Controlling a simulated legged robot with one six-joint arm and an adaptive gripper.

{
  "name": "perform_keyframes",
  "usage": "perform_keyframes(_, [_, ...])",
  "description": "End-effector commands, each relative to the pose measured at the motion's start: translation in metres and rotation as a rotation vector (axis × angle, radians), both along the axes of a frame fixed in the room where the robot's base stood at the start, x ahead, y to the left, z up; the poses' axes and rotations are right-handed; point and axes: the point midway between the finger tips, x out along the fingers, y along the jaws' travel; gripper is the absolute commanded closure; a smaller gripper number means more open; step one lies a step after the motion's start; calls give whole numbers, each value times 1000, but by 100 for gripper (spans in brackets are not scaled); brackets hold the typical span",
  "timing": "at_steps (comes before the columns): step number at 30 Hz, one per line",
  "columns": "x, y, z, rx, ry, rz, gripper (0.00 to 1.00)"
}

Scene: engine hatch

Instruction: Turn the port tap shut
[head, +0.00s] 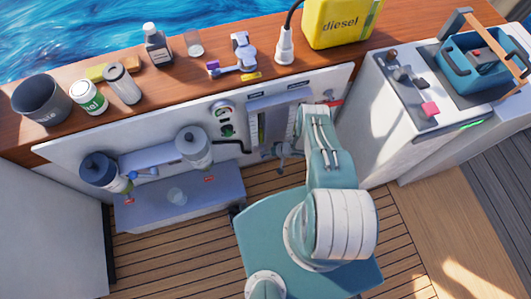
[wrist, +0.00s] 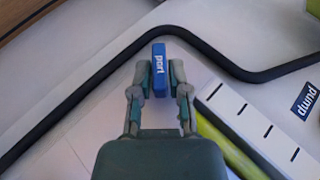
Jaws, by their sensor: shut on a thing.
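In the wrist view, the blue port tap handle (wrist: 159,70), with "port" in white, stands lengthwise between my fingers. My gripper (wrist: 159,82) is shut on its two sides, and the handle's far end sticks out past the fingertips. The handle points along the gripper. In the head view my gripper (head: 280,155) is small, low at the white panel below the arm's end, and I cannot make out the port tap there. The tap's base and pipe are hidden.
A black hose (wrist: 215,52) bends close past the tap. A slotted gauge with a yellow-green strip (wrist: 228,145) and a "pump" label (wrist: 306,101) are to the right. A red handle (head: 333,103) is beside my arm. Two canisters (head: 194,147) stand left over a grey box (head: 180,200).

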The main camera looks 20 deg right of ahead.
Motion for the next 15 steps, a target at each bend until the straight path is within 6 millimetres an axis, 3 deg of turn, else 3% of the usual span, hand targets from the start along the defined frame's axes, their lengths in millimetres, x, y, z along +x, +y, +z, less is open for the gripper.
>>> perform_keyframes(5, [1,-2,-1,-7,0,-6,100])
perform_keyframes(6, [1,-2,-1,-7,0,-6,73])
perform_keyframes(8, [1,-2,-1,-6,1,-7,47])
perform_keyframes(15, [1,-1,0,-4,0,-4,44])
